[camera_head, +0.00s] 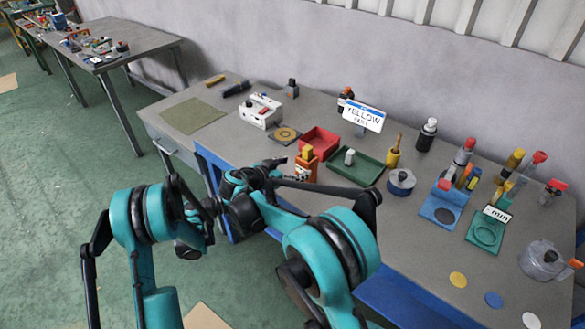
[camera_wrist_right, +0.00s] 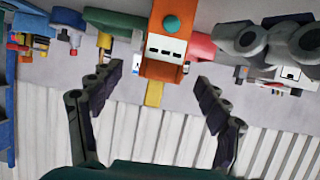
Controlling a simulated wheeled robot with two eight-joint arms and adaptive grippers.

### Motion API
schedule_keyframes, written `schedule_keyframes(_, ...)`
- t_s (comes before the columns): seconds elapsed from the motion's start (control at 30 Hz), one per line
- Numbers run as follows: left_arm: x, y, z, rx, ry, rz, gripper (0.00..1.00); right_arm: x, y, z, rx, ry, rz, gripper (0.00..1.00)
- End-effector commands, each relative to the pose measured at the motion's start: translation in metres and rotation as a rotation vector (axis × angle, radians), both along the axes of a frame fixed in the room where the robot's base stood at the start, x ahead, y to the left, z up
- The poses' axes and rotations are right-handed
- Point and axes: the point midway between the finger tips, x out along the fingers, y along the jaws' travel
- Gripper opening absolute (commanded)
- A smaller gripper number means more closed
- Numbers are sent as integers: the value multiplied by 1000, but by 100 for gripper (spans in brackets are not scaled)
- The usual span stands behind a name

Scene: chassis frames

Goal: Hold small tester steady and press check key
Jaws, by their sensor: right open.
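The small tester (camera_head: 306,166) is an orange block with a yellow top, upright on the grey bench. In the right wrist view the tester (camera_wrist_right: 165,60) appears upside down, with a white face, dark slots and a round green key (camera_wrist_right: 171,24). My right gripper (camera_head: 276,173) is close in front of the tester, partly hidden by arm links.
A red tray (camera_head: 331,143) sits just behind the tester, and a green tray (camera_head: 372,172) to its right. A white box (camera_head: 252,117) and a round yellow-dark piece (camera_head: 287,134) are to the left. Several tools and fixtures fill the right side.

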Motion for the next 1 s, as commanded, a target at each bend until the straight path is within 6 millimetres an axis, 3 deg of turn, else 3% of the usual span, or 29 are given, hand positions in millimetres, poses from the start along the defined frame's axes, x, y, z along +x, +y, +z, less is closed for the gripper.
schedule_keyframes(0.13,0,0,0,0,0,0,34,8,-2,-6,0,-14,-5,76)
schedule_keyframes(0.53,0,0,0,0,0,0,34,50,-35,-28,0,-12,-3,76)
schedule_keyframes(0.93,0,0,0,0,0,0,34,57,-42,-32,0,-12,-2,76)
schedule_keyframes(0.97,0,0,0,0,0,0,34,57,-42,-32,0,-12,-2,73)
schedule_keyframes(1.0,0,0,0,0,0,0,34,57,-42,-32,0,-12,-2,63)
